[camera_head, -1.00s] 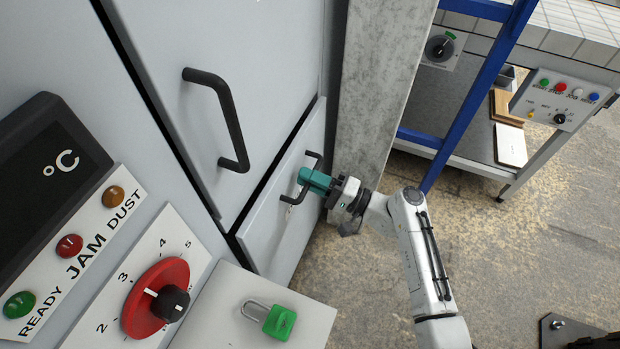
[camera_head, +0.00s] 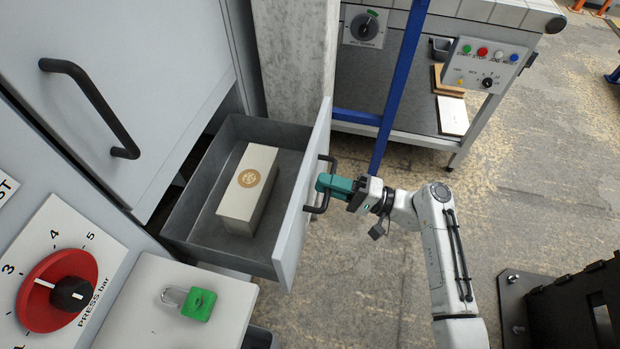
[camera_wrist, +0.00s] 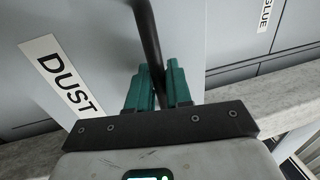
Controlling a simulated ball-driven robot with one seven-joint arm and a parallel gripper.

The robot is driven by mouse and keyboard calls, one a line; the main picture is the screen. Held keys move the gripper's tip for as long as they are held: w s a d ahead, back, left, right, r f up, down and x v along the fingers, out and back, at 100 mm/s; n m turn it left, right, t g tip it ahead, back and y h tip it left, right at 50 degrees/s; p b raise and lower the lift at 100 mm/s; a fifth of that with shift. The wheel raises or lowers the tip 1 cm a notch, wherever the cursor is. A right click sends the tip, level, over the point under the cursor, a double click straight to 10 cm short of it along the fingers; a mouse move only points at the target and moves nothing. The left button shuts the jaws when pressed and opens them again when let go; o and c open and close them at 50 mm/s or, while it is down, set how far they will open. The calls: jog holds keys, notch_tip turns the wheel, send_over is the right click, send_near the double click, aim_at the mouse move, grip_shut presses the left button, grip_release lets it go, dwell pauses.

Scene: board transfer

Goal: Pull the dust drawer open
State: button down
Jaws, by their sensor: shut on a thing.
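The dust drawer (camera_head: 187,210) is pulled out of the grey cabinet in the head view. A pale box with a round brown mark (camera_head: 246,195) lies in it. Its light front panel carries a dark bar handle (camera_head: 326,198). My gripper (camera_head: 325,186), with green fingers, is shut on that handle from the right. In the wrist view my gripper's fingers (camera_wrist: 158,85) stand on both sides of the dark handle bar (camera_wrist: 147,38). A white DUST label (camera_wrist: 60,75) shows on the panel to the left.
An upper door with a dark handle (camera_head: 92,108) is above the drawer. A ledge with a green padlock (camera_head: 198,304) is at lower left. A concrete pillar (camera_head: 297,65) stands behind the drawer. A dark frame (camera_head: 570,310) is at lower right. Open floor lies to the right.

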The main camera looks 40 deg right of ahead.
jog(key=shift+s+d+f, duration=0.1)
jog(key=shift+s+d, duration=0.3)
jog(key=shift+s, duration=0.15)
jog(key=c, duration=1.2)
grip_release()
jog(key=b+v, duration=0.1)
jog(key=v, duration=0.9)
jog(key=shift+s+d, duration=0.25)
jog(key=shift+s, duration=0.05)
